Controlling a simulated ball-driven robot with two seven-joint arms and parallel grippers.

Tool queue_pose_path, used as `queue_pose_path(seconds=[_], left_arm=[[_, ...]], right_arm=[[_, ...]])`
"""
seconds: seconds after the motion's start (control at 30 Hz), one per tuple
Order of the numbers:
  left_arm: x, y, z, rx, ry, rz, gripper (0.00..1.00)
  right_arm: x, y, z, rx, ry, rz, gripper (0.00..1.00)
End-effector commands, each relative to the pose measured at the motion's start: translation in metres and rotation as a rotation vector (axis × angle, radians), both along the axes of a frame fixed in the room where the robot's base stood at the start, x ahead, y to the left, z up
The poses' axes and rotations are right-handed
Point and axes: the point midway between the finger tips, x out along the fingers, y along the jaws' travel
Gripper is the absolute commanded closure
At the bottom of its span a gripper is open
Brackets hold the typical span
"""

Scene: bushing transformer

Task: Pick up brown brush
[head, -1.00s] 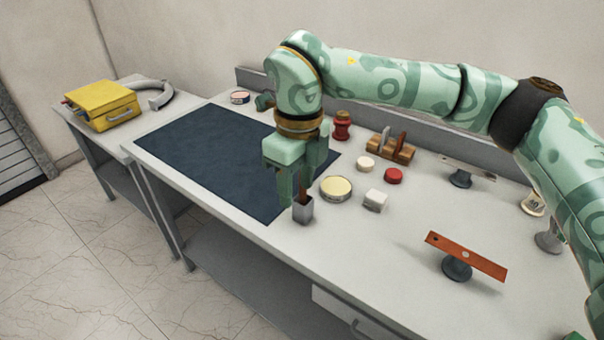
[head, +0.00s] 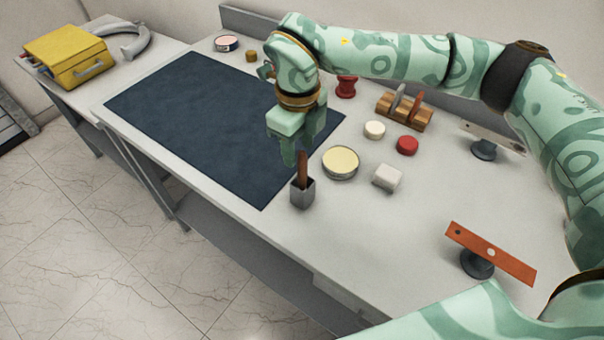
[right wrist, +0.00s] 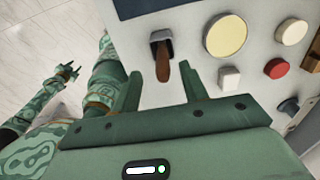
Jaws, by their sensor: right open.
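The brown brush (head: 302,168) stands in a small grey square cup (head: 303,193) near the front edge of the table, its brown handle pointing up. My right gripper (head: 296,156) is open and empty, just behind and above the handle top in the head view. In the right wrist view, the brush handle (right wrist: 162,68) points from the cup (right wrist: 160,38) toward the gap between my right fingers (right wrist: 161,85), and they are not closed on it. The lower part of the brush is hidden in the cup. My left gripper (right wrist: 68,72) shows small in the right wrist view, with its prongs apart.
A dark mat (head: 200,120) lies left of the cup. A round yellow-topped tin (head: 340,162), a white block (head: 387,177) and a red round piece (head: 407,145) stand to the right. An orange bar on a stand (head: 490,254) is at the front right.

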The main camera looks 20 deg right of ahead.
Motion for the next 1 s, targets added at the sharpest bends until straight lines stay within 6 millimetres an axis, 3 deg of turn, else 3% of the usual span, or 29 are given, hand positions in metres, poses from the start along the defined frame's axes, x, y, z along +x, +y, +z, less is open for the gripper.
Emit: queue_pose_path(seconds=[0.2, 0.5, 0.77, 0.9, 0.93, 1.0], left_arm=[[0.014, -0.001, -0.001, -0.002, -0.022, 0.0, 0.61], [0.014, -0.001, -0.004, -0.002, -0.021, 0.001, 0.61], [0.011, 0.0, -0.004, -0.001, -0.016, 0.001, 0.61], [0.009, 0.0, -0.004, -0.001, -0.015, 0.001, 0.61], [0.009, 0.0, -0.004, -0.001, -0.015, 0.001, 0.61], [0.009, 0.0, -0.004, -0.001, -0.015, 0.001, 0.61]], right_arm=[[-0.001, -0.001, -0.019, 0.0, 0.002, 0.0, 0.56], [-0.002, -0.007, -0.062, 0.001, 0.001, 0.001, 0.56], [-0.002, -0.007, -0.065, 0.0, 0.0, 0.001, 0.56], [-0.002, -0.007, -0.065, 0.0, 0.0, 0.001, 0.95], [-0.002, -0.007, -0.065, 0.0, 0.0, 0.001, 1.0], [-0.002, -0.007, -0.065, 0.0, 0.0, 0.001, 1.0]])
